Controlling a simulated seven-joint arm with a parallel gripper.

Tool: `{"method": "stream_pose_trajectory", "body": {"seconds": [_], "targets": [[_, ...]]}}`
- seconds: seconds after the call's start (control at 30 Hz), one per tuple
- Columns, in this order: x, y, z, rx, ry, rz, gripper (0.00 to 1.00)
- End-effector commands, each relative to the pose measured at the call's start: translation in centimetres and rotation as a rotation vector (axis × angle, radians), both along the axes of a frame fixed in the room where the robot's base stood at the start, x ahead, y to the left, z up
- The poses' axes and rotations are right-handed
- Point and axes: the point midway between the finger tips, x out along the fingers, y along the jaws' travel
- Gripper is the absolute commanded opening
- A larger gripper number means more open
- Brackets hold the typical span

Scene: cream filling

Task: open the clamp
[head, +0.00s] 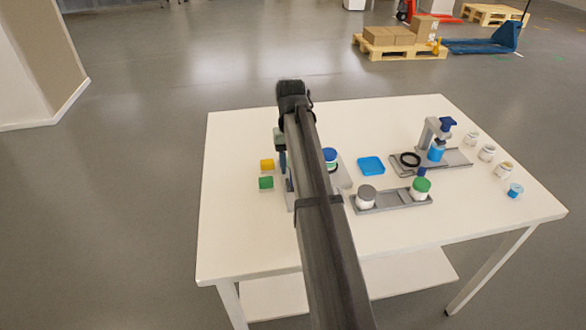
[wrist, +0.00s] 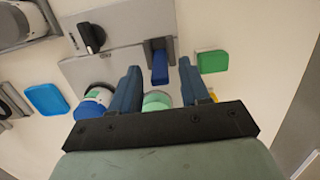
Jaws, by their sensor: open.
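A grey plate (wrist: 115,68) carries a dark grey bracket (wrist: 150,45) with a blue block (wrist: 160,68), which looks like the clamp. My gripper (wrist: 159,66) is open, its two blue fingers on either side of the blue block in the wrist view, with gaps to both sides. I cannot tell the height between fingertips and block. A pale green round piece (wrist: 157,101) shows between the fingers, nearer the palm. A black knob (wrist: 92,38) stands on the plate. In the head view, my arm hides most of this fixture and the gripper.
A white jar with blue lid (wrist: 92,100) stands beside the left finger. Green (head: 265,183) and yellow (head: 267,165) blocks lie left of my arm. A blue square piece (head: 371,166), a jar holder (head: 392,201) and a blue-topped stand (head: 431,132) are to the right.

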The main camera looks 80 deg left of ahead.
Motion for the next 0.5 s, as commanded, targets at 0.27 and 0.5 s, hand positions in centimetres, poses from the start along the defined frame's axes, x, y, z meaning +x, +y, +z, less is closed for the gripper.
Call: {"method": "stream_pose_trajectory", "body": {"seconds": [0.27,0.5], "targets": [[0.0,0.9,5.2,0.002,0.000,0.000,0.46],[0.0,1.3,8.6,0.001,0.000,0.000,0.46]]}}
